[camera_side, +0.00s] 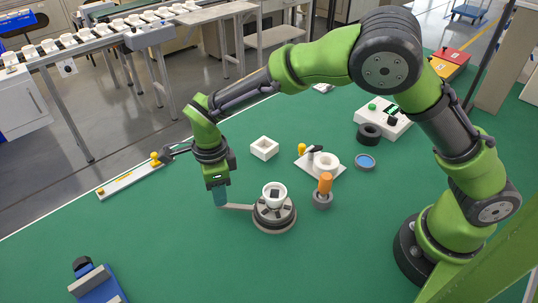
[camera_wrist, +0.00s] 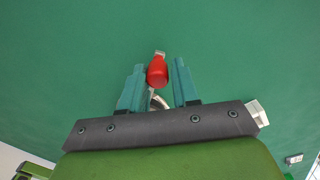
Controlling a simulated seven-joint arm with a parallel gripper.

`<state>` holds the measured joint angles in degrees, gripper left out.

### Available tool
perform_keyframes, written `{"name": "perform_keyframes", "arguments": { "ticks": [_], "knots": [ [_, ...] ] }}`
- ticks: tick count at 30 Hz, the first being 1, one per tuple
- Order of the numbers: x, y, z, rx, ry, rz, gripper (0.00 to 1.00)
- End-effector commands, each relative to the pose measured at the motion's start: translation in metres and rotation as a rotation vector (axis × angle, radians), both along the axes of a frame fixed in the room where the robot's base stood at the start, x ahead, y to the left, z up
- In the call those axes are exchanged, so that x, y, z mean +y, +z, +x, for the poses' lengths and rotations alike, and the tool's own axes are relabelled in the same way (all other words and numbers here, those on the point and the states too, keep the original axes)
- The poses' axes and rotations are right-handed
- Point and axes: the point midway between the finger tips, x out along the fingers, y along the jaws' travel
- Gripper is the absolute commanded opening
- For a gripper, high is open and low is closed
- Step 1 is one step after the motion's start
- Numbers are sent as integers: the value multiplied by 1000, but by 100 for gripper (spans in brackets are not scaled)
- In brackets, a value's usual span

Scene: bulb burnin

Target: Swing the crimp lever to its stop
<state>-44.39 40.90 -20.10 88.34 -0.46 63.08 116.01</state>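The crimp station is a round dark base with a light rim (camera_side: 274,222) on the green table, a white cup-like part (camera_side: 275,192) on top. Its flat grey lever (camera_side: 238,207) sticks out left to my gripper (camera_side: 220,196). In the wrist view, the lever's red knob (camera_wrist: 157,72) sits between the two teal fingers of my gripper (camera_wrist: 159,75). The fingers point down and stand apart. The knob is close to the left finger, with a narrow gap on the right; I cannot tell if it touches the left one. In the side view the fingers hide the knob.
An orange-handled tool in a grey holder (camera_side: 323,197) stands just right of the base. Behind are a white square box (camera_side: 264,148) and a white plate with a ring (camera_side: 326,162). A blue fixture (camera_side: 97,286) stands front left. The table in front of the lever is clear.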

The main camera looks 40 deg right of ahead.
Motion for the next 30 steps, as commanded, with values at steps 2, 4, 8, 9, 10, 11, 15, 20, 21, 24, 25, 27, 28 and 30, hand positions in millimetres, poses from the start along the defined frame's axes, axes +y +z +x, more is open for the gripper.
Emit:
{"name": "perform_keyframes", "arguments": {
  "ticks": [2,4,8,9,10,11,15,20,21,24,25,27,28,30],
  "knots": [
    [-2,1,2,-4,-2,-2,42],
    [-1,1,1,-3,-1,-1,51],
    [-1,0,0,-1,0,-1,51],
    [-1,0,0,-1,1,-1,51],
    [-1,0,0,0,1,-1,51],
    [0,0,0,0,1,-1,51],
    [0,6,0,0,1,1,51],
    [0,30,0,-3,1,2,51],
    [0,39,1,-4,3,2,51],
    [0,64,1,-4,2,2,51],
    [1,72,1,-5,2,3,51],
    [0,89,1,-6,2,3,51],
    [0,97,1,-6,2,3,51],
    [0,113,1,-4,1,2,51]
  ]
}}
